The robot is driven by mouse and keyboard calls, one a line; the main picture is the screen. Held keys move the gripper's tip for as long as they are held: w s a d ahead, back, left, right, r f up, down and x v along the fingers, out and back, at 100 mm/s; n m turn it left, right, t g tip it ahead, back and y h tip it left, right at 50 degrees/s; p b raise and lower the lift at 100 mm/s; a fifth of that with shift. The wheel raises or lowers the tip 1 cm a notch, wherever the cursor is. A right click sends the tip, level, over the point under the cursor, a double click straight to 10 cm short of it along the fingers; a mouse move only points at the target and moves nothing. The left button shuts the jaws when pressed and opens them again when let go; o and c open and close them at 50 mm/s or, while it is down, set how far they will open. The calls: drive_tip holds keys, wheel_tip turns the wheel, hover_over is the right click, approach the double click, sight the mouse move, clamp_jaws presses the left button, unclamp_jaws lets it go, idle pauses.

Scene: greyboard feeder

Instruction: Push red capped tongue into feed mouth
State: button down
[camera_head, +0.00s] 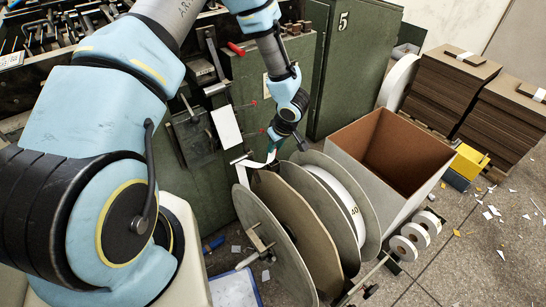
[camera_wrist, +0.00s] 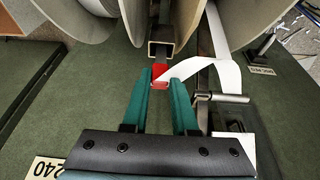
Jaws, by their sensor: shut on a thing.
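My gripper (camera_wrist: 160,80) has green fingers, shut on a small red cap (camera_wrist: 160,74) in the wrist view. A white strip (camera_wrist: 190,68) runs from beside the cap to the right and up between the reel discs. A square metal tube end (camera_wrist: 161,49) is just beyond the cap; whether they touch cannot be told. A metal bracket with a roller (camera_wrist: 222,98) is right of the fingers; I cannot tell whether it is the feed mouth. In the head view my gripper (camera_head: 271,150) is low by the green cabinet, beside the reels; the red cap is not clear there.
Large grey reel discs (camera_head: 270,240) stand close to my gripper, with a white roll (camera_head: 335,200) between them. An open box (camera_head: 345,155) stands right of them. Small rolls (camera_head: 405,248) and stacked brown board (camera_head: 445,90) are farther right. Scraps litter the open floor at right.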

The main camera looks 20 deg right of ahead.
drive_tip(key=shift+r+p, duration=3.65)
drive_tip(key=shift+p, duration=0.05)
drive_tip(key=shift+s+f, duration=0.1)
